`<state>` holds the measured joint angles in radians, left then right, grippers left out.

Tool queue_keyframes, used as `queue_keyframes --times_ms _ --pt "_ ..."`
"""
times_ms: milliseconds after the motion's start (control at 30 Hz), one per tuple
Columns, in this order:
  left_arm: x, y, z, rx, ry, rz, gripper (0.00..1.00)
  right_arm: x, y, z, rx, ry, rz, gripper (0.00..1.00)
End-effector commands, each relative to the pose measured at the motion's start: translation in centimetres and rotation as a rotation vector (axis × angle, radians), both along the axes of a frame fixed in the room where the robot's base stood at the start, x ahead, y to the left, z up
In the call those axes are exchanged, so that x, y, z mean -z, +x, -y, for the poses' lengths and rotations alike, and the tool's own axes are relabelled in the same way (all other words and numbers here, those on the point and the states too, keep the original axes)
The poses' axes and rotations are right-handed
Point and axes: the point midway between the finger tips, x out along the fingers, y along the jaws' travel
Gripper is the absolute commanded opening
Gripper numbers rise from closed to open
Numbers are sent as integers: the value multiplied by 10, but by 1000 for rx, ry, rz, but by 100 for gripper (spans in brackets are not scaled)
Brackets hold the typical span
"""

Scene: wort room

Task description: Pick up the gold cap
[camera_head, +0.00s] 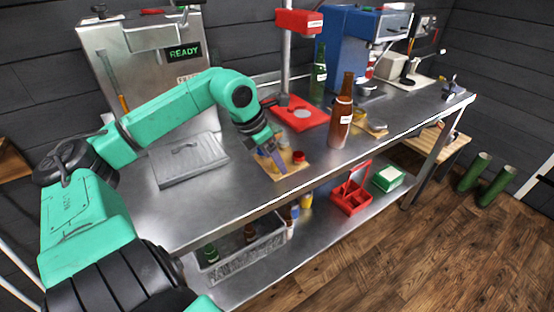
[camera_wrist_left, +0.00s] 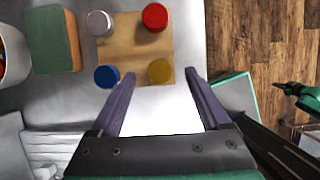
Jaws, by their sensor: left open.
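The gold cap (camera_wrist_left: 160,71) lies on the right corner, nearest my gripper, of a small wooden board (camera_wrist_left: 130,48) in the left wrist view. My left gripper (camera_wrist_left: 160,77) is open and empty. Its two fingers reach toward the board, with the gold cap in line with the gap between their tips. A blue cap (camera_wrist_left: 107,76) is just left of the left fingertip. A silver cap (camera_wrist_left: 100,23) and a red cap (camera_wrist_left: 155,17) sit on the far corners. In the head view my left gripper (camera_head: 272,156) hangs over the board (camera_head: 288,172), and I cannot make out the gold cap.
A brown bottle (camera_head: 340,122) and a red stand (camera_head: 300,112) are near the board on the steel table. A grey metal plate (camera_head: 188,160) lies to its left. A green-and-brown block (camera_wrist_left: 52,40) is beside the board. The table's front edge is close to the board.

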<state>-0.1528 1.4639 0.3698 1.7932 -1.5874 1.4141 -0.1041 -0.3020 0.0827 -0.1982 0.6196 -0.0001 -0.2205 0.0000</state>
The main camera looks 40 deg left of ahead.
Motion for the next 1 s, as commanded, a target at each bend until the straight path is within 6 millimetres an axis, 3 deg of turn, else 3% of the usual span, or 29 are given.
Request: queue_keyframes --times_ms 233,433,467,833,1000 --pt "6 2 1 0 0 1 80 -1 2 -1 0 2 3 0" --pt "6 2 1 0 0 1 4 -1 2 -3 0 4 3 0" --pt "6 2 1 0 0 1 0 -1 2 -3 0 5 4 0" --pt "3 2 0 0 1 1 0 0 2 -5 -2 6 4 0" --pt "-19 3 0 -1 5 6 0 3 2 -5 -2 6 4 0"
